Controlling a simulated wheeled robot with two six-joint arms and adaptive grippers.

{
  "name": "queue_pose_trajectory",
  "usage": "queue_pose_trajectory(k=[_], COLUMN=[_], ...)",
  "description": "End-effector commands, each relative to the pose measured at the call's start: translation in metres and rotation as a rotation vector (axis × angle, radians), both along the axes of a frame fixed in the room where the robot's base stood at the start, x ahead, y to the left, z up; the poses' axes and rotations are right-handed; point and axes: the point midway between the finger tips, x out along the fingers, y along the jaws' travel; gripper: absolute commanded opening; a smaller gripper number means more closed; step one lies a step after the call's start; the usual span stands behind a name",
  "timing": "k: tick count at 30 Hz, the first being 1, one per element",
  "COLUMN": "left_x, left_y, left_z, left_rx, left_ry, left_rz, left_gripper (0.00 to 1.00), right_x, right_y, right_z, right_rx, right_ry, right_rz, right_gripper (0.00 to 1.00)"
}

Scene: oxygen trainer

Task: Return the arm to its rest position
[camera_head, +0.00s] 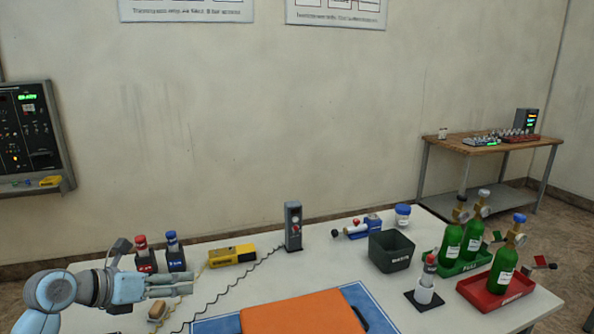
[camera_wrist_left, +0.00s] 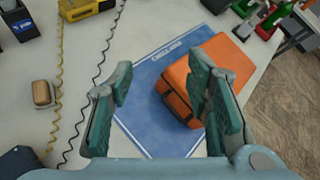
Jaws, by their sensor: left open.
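My left gripper (camera_head: 172,286) reaches in from the left side of the head view, above the left part of the white table (camera_head: 360,270). In the left wrist view its two green-padded fingers (camera_wrist_left: 160,110) are spread apart with nothing between them. Beneath and beyond the fingers lies an orange case (camera_wrist_left: 210,70) on a blue mat (camera_wrist_left: 145,85); the case also shows at the front of the head view (camera_head: 300,315). The gripper is apart from the case. My right gripper is in neither view.
A small tan block (camera_head: 157,310), two dark holders with red and blue tops (camera_head: 160,260), a yellow device (camera_head: 232,256) and coiled cords lie near the left gripper. A grey bin (camera_head: 391,251) and green bottles (camera_head: 475,245) stand at the right.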

Motion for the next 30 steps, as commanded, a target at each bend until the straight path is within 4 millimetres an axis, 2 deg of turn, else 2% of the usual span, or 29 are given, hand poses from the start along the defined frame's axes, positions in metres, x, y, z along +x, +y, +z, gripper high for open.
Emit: queue_pose_trajectory(k=[1,2,3,5,6,7,8,9,10,11,12,14,15,18,21,24,28,29,30], left_x=[-0.002,-0.004,-0.009,-0.020,-0.031,-0.039,-0.047,-0.057,-0.065,-0.074,-0.087,-0.111,-0.129,-0.176,-0.222,-0.267,-0.324,-0.337,-0.354], left_y=[-0.024,-0.039,-0.058,-0.077,-0.080,-0.075,-0.062,-0.035,-0.010,0.016,0.041,0.060,0.065,0.059,0.042,0.020,-0.009,-0.016,-0.025], left_z=[0.006,0.014,0.028,0.054,0.073,0.085,0.093,0.093,0.080,0.058,0.022,-0.034,-0.069,-0.139,-0.185,-0.217,-0.243,-0.246,-0.250], left_rx=[-0.103,-0.187,-0.322,-0.567,-0.763,-0.929,-1.107,-1.360,-1.543,-1.709,-1.873,-2.026,-2.084,-2.129,-2.100,-2.026,-1.887,1.831,1.738], left_ry=[-0.059,-0.103,-0.164,-0.249,-0.295,-0.321,-0.336,-0.335,-0.310,-0.275,-0.212,-0.101,-0.025,0.155,0.316,0.466,0.648,-0.684,-0.722], left_rz=[-0.025,-0.038,-0.045,-0.031,0.007,0.057,0.131,0.276,0.422,0.585,0.793,1.085,1.260,1.629,1.915,2.153,2.410,-2.440,-2.454], left_gripper=[0.44,0.44,0.44,0.44,0.44,0.44,0.44,0.44,0.44,0.44,0.44,0.44,0.44,0.44,0.44,0.44,0.44,0.44,0.44], right_x=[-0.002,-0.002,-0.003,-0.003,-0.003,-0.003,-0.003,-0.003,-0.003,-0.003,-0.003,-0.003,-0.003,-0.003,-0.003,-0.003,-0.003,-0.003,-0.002], right_y=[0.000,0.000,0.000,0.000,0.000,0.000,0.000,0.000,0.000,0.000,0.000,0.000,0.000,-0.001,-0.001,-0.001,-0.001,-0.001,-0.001], right_z=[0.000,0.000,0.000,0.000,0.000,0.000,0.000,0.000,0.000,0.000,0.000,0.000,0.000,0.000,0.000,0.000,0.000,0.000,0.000], right_rx=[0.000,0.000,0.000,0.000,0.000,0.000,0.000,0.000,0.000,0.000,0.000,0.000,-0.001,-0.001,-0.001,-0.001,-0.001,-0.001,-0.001], right_ry=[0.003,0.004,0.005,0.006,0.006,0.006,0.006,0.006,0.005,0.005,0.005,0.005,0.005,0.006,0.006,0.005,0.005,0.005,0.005], right_rz=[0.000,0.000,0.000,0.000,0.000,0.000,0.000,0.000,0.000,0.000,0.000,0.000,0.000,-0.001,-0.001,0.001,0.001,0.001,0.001], right_gripper=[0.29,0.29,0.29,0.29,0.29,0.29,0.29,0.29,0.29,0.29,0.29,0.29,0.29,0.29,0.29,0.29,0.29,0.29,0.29])
